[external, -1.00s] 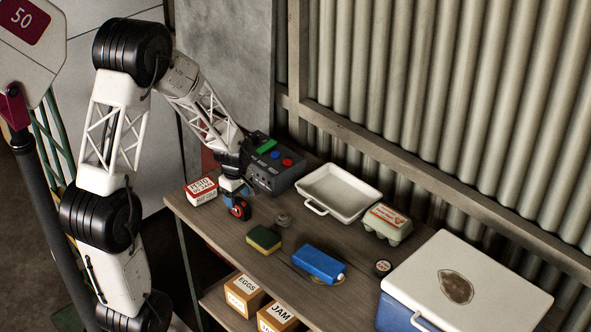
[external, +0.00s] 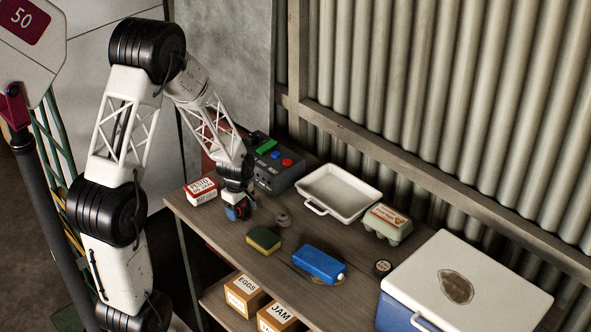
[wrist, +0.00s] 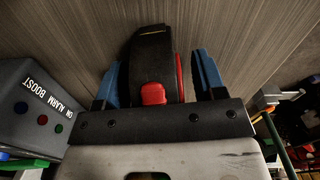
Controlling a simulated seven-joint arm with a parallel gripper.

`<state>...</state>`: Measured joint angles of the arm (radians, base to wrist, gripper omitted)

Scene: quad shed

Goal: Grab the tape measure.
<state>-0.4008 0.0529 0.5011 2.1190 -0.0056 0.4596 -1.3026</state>
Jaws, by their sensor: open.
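The tape measure is black with red parts. In the wrist view the tape measure (wrist: 150,58) stands between the two blue fingers of my gripper (wrist: 158,66), with a red button facing the camera. A gap shows between it and the right finger; the left finger is close to its side, and I cannot tell if they touch. In the external view my gripper (external: 236,211) is down at the left part of the bench, around the tape measure (external: 243,208), which is mostly hidden. The fingers are open.
On the wooden bench (external: 225,240), a control box (external: 277,178) stands close behind my gripper. A red-and-white box (external: 201,191) is left. A small grey item (external: 283,220), a sponge (external: 263,239) and a blue case (external: 319,264) lie right. A white tray (external: 338,192) is behind.

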